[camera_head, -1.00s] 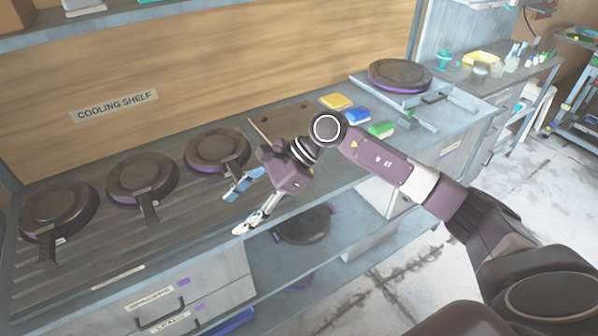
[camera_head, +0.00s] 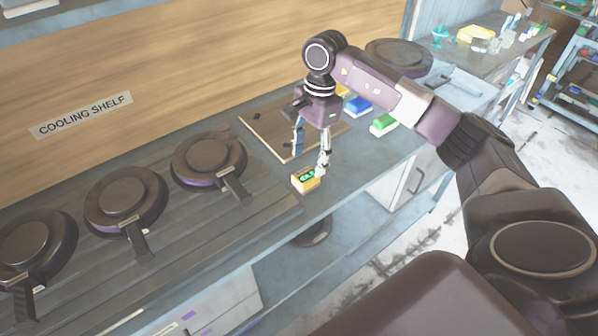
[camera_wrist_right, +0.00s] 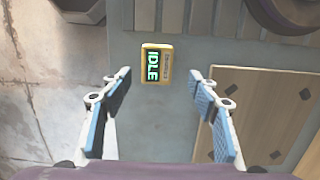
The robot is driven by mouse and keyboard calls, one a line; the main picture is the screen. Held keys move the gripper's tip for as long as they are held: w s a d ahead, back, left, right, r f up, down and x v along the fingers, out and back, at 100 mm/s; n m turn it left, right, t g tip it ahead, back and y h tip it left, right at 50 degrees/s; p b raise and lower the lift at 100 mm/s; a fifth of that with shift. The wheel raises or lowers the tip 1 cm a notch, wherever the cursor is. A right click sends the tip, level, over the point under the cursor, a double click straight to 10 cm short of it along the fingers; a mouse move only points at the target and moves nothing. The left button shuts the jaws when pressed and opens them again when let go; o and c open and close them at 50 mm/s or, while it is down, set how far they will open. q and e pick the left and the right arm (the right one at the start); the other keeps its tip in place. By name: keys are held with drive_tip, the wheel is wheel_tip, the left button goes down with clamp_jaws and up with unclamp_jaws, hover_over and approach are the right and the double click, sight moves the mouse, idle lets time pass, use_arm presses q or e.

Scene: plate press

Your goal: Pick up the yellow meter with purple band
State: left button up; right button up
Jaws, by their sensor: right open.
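The yellow meter (camera_head: 306,180) lies on the bench top near its front edge, with a dark face and green display. In the right wrist view the meter (camera_wrist_right: 157,66) reads "IDLE"; I cannot make out a purple band. My right gripper (camera_head: 311,160) points down, with one fingertip close behind the meter in the head view. In the right wrist view the open, empty fingers (camera_wrist_right: 158,88) stand apart, with the meter ahead of the gap between them. I cannot tell whether a finger touches it. My left gripper is not in view.
A wooden board (camera_head: 262,128) lies behind the meter. Several round dark presses (camera_head: 208,160) with handles stand to the left. The bench's front edge is close to the meter.

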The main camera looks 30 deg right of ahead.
sight(306, 175)
drive_tip(key=f, duration=0.1)
drive_tip(key=f+p, duration=0.1)
drive_tip(key=s+f+p, duration=0.1)
drive_tip(key=shift+a+f, duration=0.3)
drive_tip(key=shift+a, duration=0.1)
drive_tip(key=shift+w+a+f+p, duration=0.1)
drive_tip(key=shift+f+p, duration=0.05)
drive_tip(key=shift+f, duration=0.5)
drive_tip(key=shift+w+a+f+p, duration=0.1)
drive_tip(key=shift+f+p, duration=0.05)
drive_tip(key=shift+f, duration=0.75)
drive_tip(key=c, duration=1.3)
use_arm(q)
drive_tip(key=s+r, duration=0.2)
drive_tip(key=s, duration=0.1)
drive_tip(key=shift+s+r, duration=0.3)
use_arm(e)
drive_tip(key=shift+r, duration=0.1)
